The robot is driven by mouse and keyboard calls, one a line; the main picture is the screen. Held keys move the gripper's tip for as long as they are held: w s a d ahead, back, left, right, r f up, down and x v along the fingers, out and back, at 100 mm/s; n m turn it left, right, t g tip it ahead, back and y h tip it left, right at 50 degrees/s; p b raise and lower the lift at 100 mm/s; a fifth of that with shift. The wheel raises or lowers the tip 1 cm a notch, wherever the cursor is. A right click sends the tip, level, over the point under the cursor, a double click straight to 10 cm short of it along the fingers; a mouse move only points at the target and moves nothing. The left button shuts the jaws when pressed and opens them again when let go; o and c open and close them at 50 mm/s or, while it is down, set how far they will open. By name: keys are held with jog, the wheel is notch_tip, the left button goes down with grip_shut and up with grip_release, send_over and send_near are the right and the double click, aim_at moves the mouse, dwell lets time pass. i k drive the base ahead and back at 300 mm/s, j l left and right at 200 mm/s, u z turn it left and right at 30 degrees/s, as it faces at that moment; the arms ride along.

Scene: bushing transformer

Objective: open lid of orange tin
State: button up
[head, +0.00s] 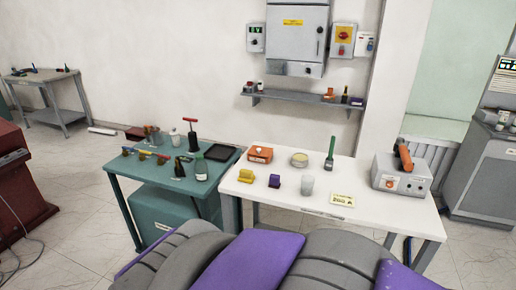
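A small orange box-shaped tin (260,155) sits at the back left of the white table (300,200). It has a pale label on its front. It is too small to tell for certain whether its lid is closed. My gripper is not in view.
Around the tin stand a yellow block (246,176), a purple block (274,181), a round tin (299,160), a pale cup (307,186) and a green-handled brush (331,152). A grey machine (402,174) stands right. A green table (155,185) with tools adjoins left. My body fills the bottom.

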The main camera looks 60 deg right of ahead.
aim_at(263, 152)
jog(key=z, duration=1.75)
